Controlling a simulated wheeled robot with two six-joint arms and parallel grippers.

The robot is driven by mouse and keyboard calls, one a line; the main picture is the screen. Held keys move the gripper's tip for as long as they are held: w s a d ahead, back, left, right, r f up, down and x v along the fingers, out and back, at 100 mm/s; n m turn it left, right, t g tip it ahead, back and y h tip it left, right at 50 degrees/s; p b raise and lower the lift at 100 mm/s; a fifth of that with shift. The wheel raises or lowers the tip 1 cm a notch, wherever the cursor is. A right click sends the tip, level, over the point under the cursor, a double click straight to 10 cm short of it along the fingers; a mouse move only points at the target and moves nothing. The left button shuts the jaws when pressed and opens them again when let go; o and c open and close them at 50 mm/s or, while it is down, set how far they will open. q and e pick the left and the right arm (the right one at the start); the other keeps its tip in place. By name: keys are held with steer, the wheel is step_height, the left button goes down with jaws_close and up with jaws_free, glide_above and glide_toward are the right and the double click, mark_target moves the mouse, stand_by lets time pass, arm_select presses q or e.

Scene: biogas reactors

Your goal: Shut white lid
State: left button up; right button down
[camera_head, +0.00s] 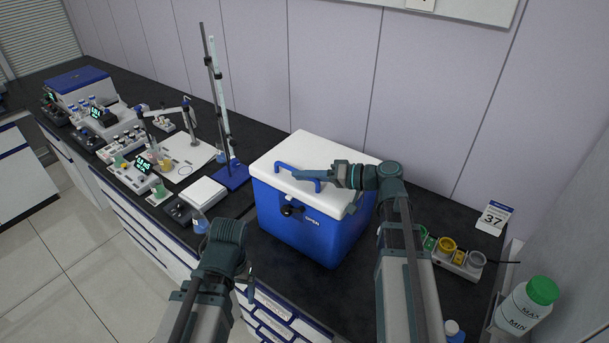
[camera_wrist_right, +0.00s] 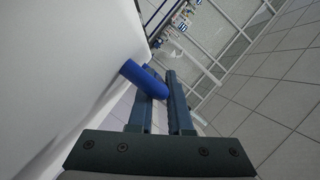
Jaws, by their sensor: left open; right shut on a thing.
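The white lid (camera_head: 310,150) lies about level on top of the blue cooler box (camera_head: 300,230) on the dark bench. I cannot tell whether a small gap is left under it. A blue bar handle (camera_head: 287,168) sits on the lid. My right gripper (camera_head: 325,178) reaches over the lid and is shut on the handle's near end. In the right wrist view, the blue handle (camera_wrist_right: 138,74) sits between the fingers beside the white lid surface (camera_wrist_right: 65,60). My left gripper (camera_head: 250,284) is low in front of the bench, open and empty, partly hidden by its wrist.
Left of the box stand a blue-based stand (camera_head: 236,175), a white balance (camera_head: 200,195) and a flask (camera_head: 200,222). To the right are a small rack with colored caps (camera_head: 450,255), a 37 card (camera_head: 494,217) and a green-capped bottle (camera_head: 528,302). The wall is close behind.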

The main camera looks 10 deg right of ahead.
steer(key=shift+s+a+f, duration=0.1)
steer(key=shift+s+f, duration=0.05)
steer(key=shift+f, duration=0.1)
steer(key=c, duration=1.1)
jaws_free()
steer(key=shift+d+r, duration=0.15)
steer(key=shift+d, duration=0.1)
steer(key=p+v, duration=0.3)
steer(key=v, duration=1)
steer(key=shift+s+d, duration=0.15)
